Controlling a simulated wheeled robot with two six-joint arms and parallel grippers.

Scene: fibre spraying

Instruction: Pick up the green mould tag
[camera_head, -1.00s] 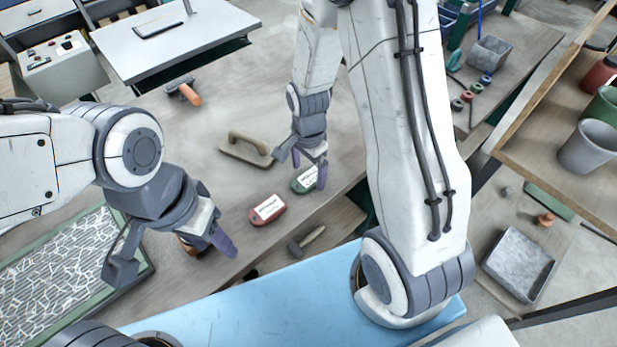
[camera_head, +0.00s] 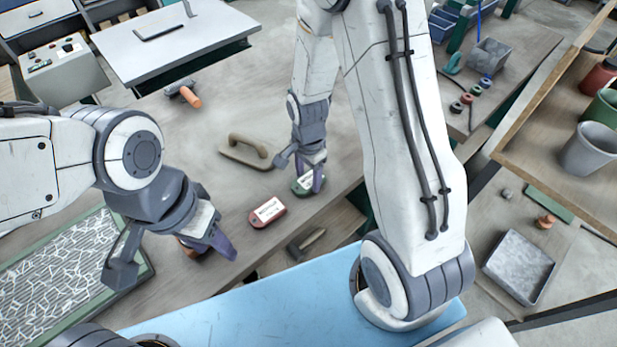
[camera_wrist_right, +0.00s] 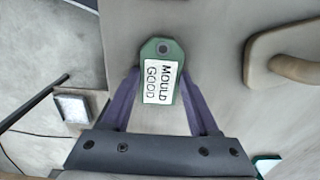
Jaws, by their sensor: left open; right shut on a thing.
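The green mould tag (camera_head: 301,187) is at the table's front edge in the head view. In the right wrist view the tag (camera_wrist_right: 161,72) shows its hole and a white label reading "MOULD GOOD". My right gripper (camera_head: 305,177) is shut on it, with the purple fingers (camera_wrist_right: 161,101) on either side of the tag. I cannot tell whether the tag is clear of the table. My left gripper (camera_head: 172,258) is open and empty over the left front of the table, well apart from the tag.
A red tag (camera_head: 267,212) with a white label lies just left of the green one. A hammer-like tool (camera_head: 306,241) lies below the front edge. A green-framed fibre panel (camera_head: 60,285) is at left.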

